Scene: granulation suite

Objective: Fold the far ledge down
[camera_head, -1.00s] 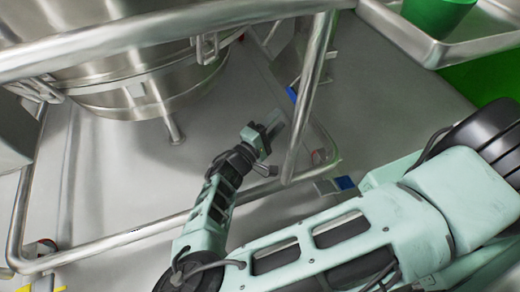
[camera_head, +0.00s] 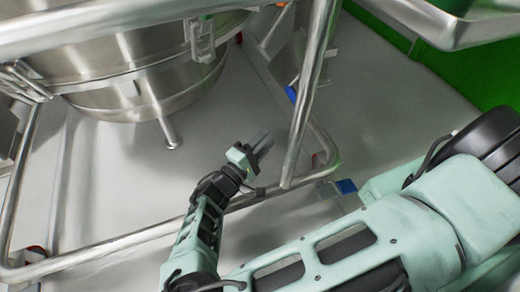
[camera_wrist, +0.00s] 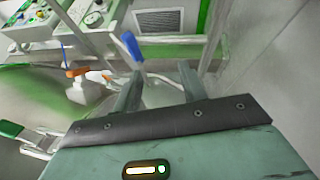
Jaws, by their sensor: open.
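I cannot make out for sure which part is the far ledge. A steel tray-like surface (camera_head: 425,22) with a raised rim juts in at the top right of the head view; I cannot tell whether it is a folding ledge. My gripper (camera_head: 262,146) is open with nothing between its fingers. In the head view it is beside the slanted steel post of a tubular frame (camera_head: 310,85). In the wrist view my gripper (camera_wrist: 160,90) points toward an area with a blue lever-like piece (camera_wrist: 131,46), which is ahead of its left finger.
A steel vessel (camera_head: 150,65) hangs at the left, with a leg below it. The frame's lower rail (camera_head: 110,246) passes near my arm. Grey floor lies between.

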